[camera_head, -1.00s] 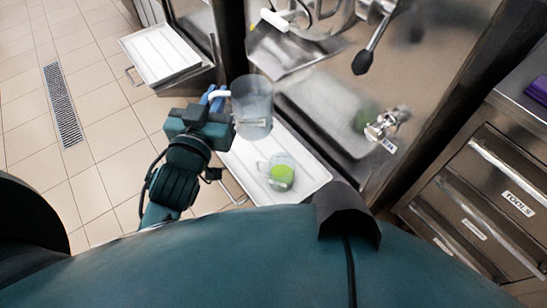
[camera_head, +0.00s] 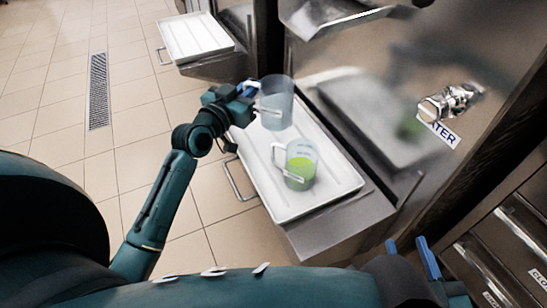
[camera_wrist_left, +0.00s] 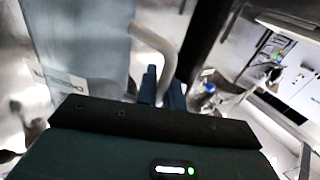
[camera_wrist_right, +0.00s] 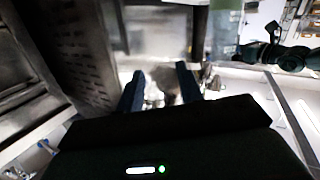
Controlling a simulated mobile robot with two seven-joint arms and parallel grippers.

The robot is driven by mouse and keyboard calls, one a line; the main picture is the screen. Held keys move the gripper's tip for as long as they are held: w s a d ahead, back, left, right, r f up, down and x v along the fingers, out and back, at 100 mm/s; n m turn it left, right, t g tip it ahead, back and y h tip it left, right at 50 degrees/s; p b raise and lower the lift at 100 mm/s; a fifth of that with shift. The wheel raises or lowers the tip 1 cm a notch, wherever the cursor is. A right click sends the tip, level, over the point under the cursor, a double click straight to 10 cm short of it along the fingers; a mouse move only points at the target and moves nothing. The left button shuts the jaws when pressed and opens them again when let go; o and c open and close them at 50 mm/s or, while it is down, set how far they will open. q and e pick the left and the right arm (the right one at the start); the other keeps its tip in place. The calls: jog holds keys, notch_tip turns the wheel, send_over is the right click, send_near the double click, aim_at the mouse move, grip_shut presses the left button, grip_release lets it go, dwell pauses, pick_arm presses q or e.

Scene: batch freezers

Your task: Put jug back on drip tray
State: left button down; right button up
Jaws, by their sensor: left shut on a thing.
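A clear, empty-looking jug (camera_head: 277,103) with a pale handle is upright over the far end of the white drip tray (camera_head: 330,203). I cannot tell whether its base touches the tray. My left gripper (camera_head: 248,89) is shut on its handle, and the jug's wall (camera_wrist_left: 80,40) and handle (camera_wrist_left: 158,38) fill the upper left of the left wrist view. A second jug (camera_head: 300,165) with green contents stands on the nearer part of the tray. My right gripper (camera_head: 411,250) is open and empty at the lower right; its fingers are apart in the right wrist view (camera_wrist_right: 160,88).
A steel freezer front (camera_head: 350,65) rises right of the tray, with a water tap (camera_head: 452,103) sticking out. Another white tray (camera_head: 195,37) is at the back left. Steel drawers (camera_head: 510,240) are at the right. The tiled floor (camera_head: 60,100) at left is open.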

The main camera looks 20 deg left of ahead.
pick_arm(q)
notch_tip(320, 180, down, 10)
jog(key=b, duration=0.4)
jog(key=shift+r+b, duration=0.25)
jog(key=shift+b, duration=0.1)
jog(key=shift+f, duration=0.35)
jog(key=shift+r, duration=0.1)
pick_arm(e)
jog(key=shift+s+a+r+n+t+y, duration=0.1)
jog(key=shift+a+n+t+y, duration=0.7)
jog(key=shift+t+y, duration=0.25)
pick_arm(q)
jog(key=c, duration=1.5)
grip_release()
